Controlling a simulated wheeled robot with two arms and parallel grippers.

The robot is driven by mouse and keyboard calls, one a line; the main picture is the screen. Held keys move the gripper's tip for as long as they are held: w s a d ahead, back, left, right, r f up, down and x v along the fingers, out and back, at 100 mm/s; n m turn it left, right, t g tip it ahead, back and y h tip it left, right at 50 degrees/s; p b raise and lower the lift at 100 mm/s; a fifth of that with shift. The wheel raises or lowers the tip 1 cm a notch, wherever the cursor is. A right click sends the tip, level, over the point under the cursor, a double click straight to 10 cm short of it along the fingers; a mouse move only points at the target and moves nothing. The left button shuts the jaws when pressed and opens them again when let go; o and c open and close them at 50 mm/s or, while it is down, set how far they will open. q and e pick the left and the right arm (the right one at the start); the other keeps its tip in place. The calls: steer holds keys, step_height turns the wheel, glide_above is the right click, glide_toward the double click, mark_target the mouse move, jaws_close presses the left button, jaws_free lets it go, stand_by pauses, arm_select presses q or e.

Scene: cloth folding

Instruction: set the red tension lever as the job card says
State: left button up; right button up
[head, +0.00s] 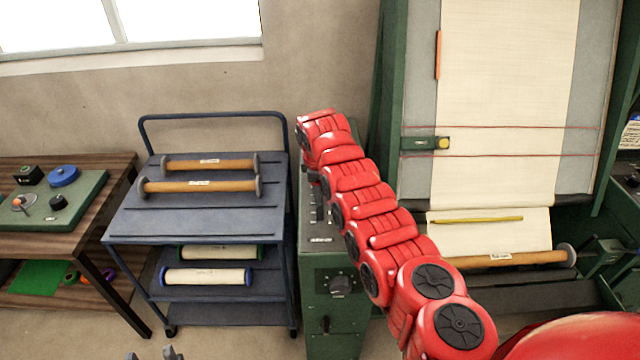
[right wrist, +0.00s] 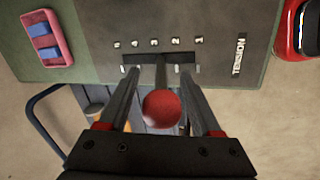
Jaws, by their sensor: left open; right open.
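The red tension lever shows in the right wrist view as a round red knob (right wrist: 161,107) on a dark stem. The stem rises from a slot in a grey panel (right wrist: 95,30) marked TENSION and numbered 5 to 1 from left to right. The stem appears nearest the 3. My right gripper (right wrist: 158,74) is open, one finger on each side of the lever; whether either finger touches it I cannot tell. My left gripper (head: 155,354) is open at the bottom edge of the head view, far from the lever. I see no readable job card.
The panel tops a green cabinet (head: 336,285) with a dial. A blue trolley (head: 200,225) with several rollers stands left of it, a loom (head: 415,100) right. A wooden table (head: 75,243) is far left.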

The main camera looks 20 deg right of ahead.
steer(key=shift+d+f, duration=0.1)
steer(key=shift+f, duration=0.45)
steer(key=shift+w, duration=0.1)
jaws_close()
stand_by(1.1)
